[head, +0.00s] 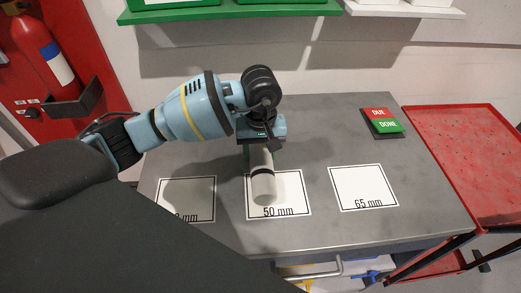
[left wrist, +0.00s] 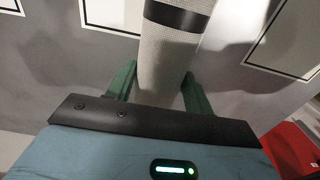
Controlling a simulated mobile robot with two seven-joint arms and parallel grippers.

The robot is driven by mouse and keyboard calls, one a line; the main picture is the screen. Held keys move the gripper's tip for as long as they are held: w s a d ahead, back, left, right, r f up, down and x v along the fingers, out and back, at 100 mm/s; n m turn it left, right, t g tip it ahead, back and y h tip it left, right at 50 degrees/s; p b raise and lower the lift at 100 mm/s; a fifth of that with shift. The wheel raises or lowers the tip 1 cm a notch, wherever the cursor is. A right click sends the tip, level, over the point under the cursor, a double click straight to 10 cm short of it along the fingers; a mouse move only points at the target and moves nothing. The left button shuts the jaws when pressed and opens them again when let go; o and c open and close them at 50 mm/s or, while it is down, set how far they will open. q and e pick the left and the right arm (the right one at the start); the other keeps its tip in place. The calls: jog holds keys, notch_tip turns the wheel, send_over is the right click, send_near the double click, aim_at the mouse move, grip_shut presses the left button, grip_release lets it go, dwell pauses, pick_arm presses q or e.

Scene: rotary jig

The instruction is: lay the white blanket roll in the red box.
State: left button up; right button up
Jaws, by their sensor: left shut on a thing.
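The white roll (head: 264,188) with a black band hangs below my left gripper (head: 262,146), over the white 50 mm card (head: 291,187). In the left wrist view the roll (left wrist: 168,55) sits between the two green fingers of my left gripper (left wrist: 159,80), which is shut on it. I cannot tell whether its lower end touches the card or the table. No red box is clearly identifiable; a red tray-like surface (head: 472,160) lies right of the table. My right gripper is not in view.
The grey table (head: 325,118) also carries a card at left (head: 186,190), a 65 mm card (head: 363,185) and a red-and-green DUE/DONE block (head: 382,122). A green shelf (head: 230,12) hangs above the back. A fire extinguisher (head: 38,50) is at far left.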

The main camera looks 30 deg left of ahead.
aim_at(261, 150)
pick_arm(q)
jog(key=shift+f, duration=0.1)
jog(key=o, duration=1.3)
jog(key=shift+o, duration=0.2)
notch_tip(261, 150, up, 12)
jog(key=shift+r, duration=0.15)
jog(key=shift+c, duration=0.3)
